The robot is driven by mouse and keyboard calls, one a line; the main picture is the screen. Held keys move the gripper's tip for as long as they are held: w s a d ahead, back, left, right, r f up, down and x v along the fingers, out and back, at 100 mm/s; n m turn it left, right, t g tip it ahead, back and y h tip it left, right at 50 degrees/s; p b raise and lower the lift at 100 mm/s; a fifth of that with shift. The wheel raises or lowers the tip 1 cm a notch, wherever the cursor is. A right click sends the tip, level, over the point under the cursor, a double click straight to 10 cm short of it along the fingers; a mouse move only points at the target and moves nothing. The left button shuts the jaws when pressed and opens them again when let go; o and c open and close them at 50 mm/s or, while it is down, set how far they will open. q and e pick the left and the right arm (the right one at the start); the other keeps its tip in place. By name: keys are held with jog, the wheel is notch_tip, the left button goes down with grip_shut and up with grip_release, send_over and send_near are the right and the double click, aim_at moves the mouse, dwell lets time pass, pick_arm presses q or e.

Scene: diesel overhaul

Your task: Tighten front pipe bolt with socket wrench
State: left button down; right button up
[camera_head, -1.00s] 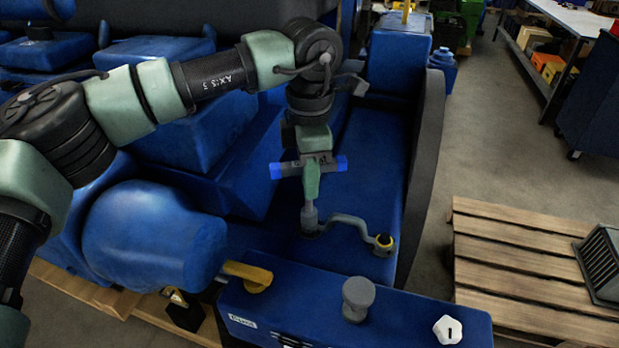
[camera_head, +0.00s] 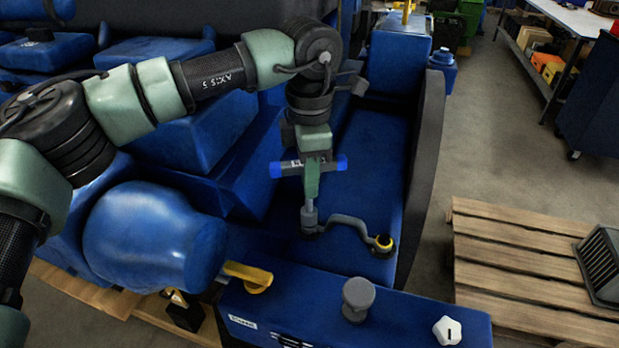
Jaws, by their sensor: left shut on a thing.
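My left gripper (camera_head: 309,165) points down over the blue engine (camera_head: 366,150) and is shut on the socket wrench (camera_head: 311,182), a T-shaped tool with a cross bar and blue ends. The wrench stands upright. Its grey socket (camera_head: 309,216) is at the left end of the grey curved pipe (camera_head: 352,222), over the spot where the bolt would sit, so the bolt is hidden. The pipe's right end has a yellow-rimmed dark fitting (camera_head: 383,242). My right gripper is not in view.
A blue case (camera_head: 300,310) with a grey knob (camera_head: 357,297) and a white knob (camera_head: 447,329) lies in front. A yellow handle (camera_head: 247,275) is left of it. A wooden pallet (camera_head: 520,258) with a dark grille (camera_head: 601,262) stands right. Grey floor is free beyond it.

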pick_arm(q)
jog(key=shift+r+p, duration=0.8)
jog(key=shift+r, duration=0.8)
notch_tip(320, 180, up, 6)
jog(key=p, duration=0.4)
jog(key=shift+s+f, duration=0.1)
jog(key=s+b, duration=0.4)
jog(key=s, duration=0.3)
